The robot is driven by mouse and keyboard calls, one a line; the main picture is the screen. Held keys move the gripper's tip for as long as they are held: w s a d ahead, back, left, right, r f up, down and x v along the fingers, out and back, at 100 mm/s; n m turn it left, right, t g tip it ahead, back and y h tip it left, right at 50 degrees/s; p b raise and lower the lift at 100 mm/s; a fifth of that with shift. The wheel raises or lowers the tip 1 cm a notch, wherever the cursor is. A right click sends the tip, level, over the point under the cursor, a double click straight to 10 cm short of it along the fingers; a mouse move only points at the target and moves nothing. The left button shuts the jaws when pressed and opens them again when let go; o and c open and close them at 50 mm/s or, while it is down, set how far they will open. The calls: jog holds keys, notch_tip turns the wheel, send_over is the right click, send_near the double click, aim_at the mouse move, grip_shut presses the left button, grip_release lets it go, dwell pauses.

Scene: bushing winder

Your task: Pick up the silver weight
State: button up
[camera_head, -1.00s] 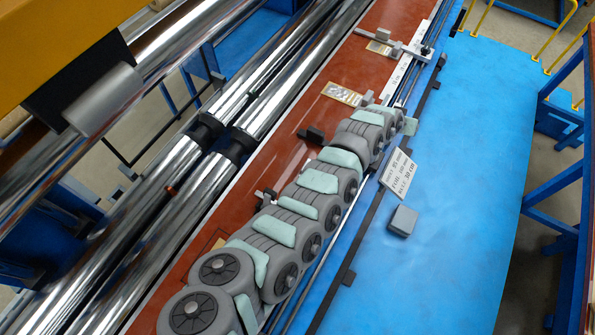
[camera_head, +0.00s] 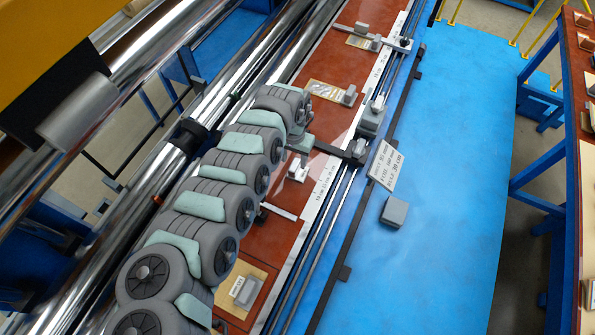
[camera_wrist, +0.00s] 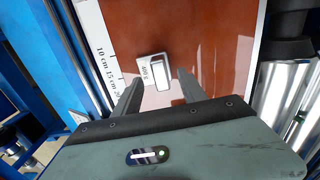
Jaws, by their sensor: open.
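In the wrist view a small pale silver weight (camera_wrist: 161,74) lies on a white label with dark lettering, on the red-brown board. My gripper (camera_wrist: 158,77) is open; its two dark fingers point toward the weight and appear on either side of it. Nothing is held. How high the fingers are above the board I cannot tell. In the head view my gripper (camera_head: 298,163) is over the red board at the end of the grey jointed arm, and its fingers are hard to make out.
A grey block (camera_head: 247,290) sits on a tan card on the board (camera_head: 330,55); another (camera_head: 349,94) sits on a card farther back. A grey block (camera_head: 394,211) lies on the blue surface. Rails with a slider (camera_head: 372,117) run beside the board; shiny rollers (camera_head: 175,170) lie left.

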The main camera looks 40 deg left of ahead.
aim_at(294, 164)
jog(key=shift+w+a+f, duration=0.1)
jog(key=shift+f, duration=1.2)
jog(key=shift+w+f, duration=0.1)
jog(key=shift+f, duration=1.15)
grip_shut()
